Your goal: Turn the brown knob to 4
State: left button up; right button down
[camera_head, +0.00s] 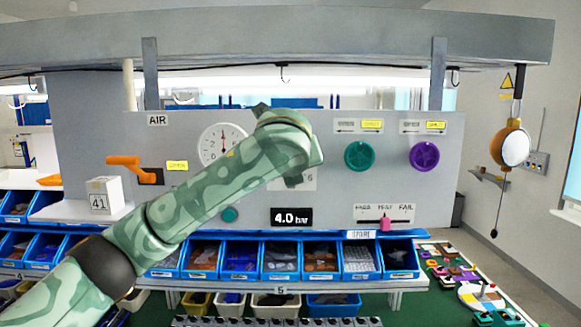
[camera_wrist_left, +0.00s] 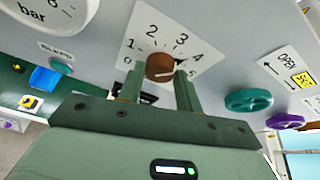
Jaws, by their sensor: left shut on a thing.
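The brown knob (camera_wrist_left: 159,66) sits on a white dial plate with printed numbers from 0 upward. My left gripper (camera_wrist_left: 157,80) is shut on it, one finger on each side. A pale mark shows low on the knob, but I cannot tell surely which number it points to. My right gripper is in neither view.
The grey panel (camera_head: 400,190) also carries a gauge (camera_head: 212,138), an orange lever (camera_head: 124,160), a green knob (camera_head: 359,156), a purple knob (camera_head: 424,156), a pink slider (camera_head: 386,224) and a 4.0 bar display (camera_head: 291,217). Blue bins (camera_head: 283,260) stand below.

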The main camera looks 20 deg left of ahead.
pick_arm(q)
jog(key=shift+d+f, duration=0.1)
jog(key=shift+f, duration=0.2)
jog(key=o, duration=0.9)
jog(key=shift+c, duration=0.2)
jog(key=shift+o, duration=0.6)
jog(key=shift+r, duration=0.15)
jog(key=b+v, duration=0.4)
jog(key=v, duration=1.2)
jog(key=shift+s+b, duration=0.2)
jog(key=shift+b, duration=0.2)
jog(key=shift+w, duration=0.1)
